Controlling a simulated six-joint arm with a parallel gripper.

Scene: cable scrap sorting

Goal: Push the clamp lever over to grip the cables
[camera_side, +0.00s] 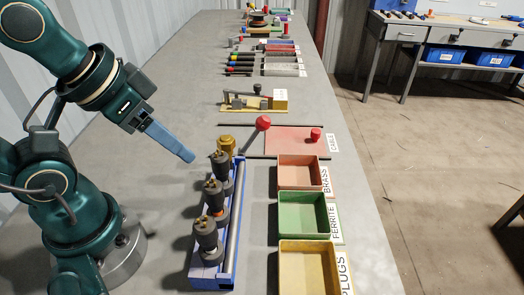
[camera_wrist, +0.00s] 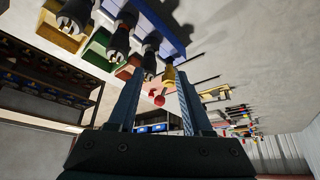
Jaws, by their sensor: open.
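The clamp lever, a dark rod with a red ball knob (camera_side: 263,123), rises at the far end of the blue clamp rack (camera_side: 228,255) and leans right in the side view. The red knob also shows between my fingers in the wrist view (camera_wrist: 159,100). Several black plugs (camera_side: 214,194) stand in a row in the rack, beside a long grey bar. A brass-coloured cylinder (camera_side: 227,145) is at the rack's far end. My gripper (camera_side: 190,157) is in the air left of the lever, apart from it. Its fingers (camera_wrist: 160,80) are open and empty. The cables themselves cannot be made out.
Brass (camera_side: 299,174), ferrite (camera_side: 303,214) and plugs (camera_side: 310,268) trays line the right side. A red cable mat (camera_side: 285,138) with a red knob lies behind them. A wooden fixture (camera_side: 251,103) and several tools stand farther back. Bare table lies left of the fixture.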

